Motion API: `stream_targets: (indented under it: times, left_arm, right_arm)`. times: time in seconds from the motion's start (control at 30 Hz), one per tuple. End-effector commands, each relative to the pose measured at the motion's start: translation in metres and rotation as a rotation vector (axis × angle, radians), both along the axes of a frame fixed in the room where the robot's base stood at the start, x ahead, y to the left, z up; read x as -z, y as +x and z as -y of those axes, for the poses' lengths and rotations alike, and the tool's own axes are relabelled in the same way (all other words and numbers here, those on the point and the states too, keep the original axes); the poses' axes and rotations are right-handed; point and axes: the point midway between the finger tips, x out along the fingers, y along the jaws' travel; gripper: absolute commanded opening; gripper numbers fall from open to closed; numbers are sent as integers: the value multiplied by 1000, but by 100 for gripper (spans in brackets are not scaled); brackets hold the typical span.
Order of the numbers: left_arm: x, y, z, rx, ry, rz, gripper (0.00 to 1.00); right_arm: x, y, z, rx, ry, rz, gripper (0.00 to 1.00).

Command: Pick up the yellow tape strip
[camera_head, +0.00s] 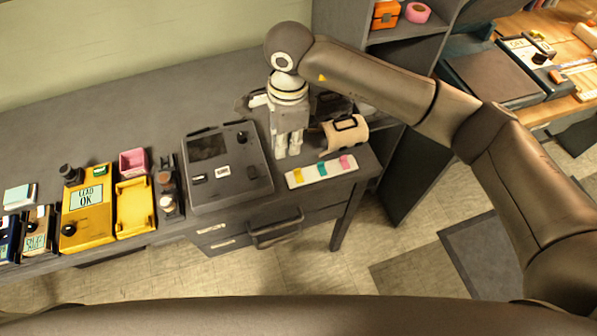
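The yellow tape strip (298,174) is a small yellow piece at the left end of a white card (309,178) near the desk's front right corner. A teal piece (322,169) and a pink piece (345,161) sit on the same card. My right gripper (288,152) points down just behind the card, above and left of the yellow strip. Its two pale fingertips look a little apart, with nothing seen between them. My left gripper is out of view.
A beige roll-shaped item (345,134) with a black handle stands right of my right gripper. A dark grey device (228,168) lies to its left. Yellow boxes (88,214) stand farther left. A dark shelf (400,45) rises behind, right. The desk's back left is clear.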

Motion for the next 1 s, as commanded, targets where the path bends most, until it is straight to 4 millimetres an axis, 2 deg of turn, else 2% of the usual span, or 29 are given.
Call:
stream_targets:
  times: [0.13, 0.4, 0.63, 0.87, 1.0]
  left_arm:
    - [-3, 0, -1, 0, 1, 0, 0]
    - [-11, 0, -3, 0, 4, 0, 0]
    - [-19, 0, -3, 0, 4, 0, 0]
    - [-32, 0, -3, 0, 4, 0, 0]
    - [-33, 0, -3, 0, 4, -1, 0]
  right_arm:
    - [6, 7, 13, 0, -61, 22, 11]
    - [46, 7, 13, 1, -60, 20, 11]
    - [62, 5, 13, 1, -58, 19, 11]
    - [95, 5, 15, 2, -58, 19, 11]
    - [105, 6, 14, 1, -57, 23, 11]
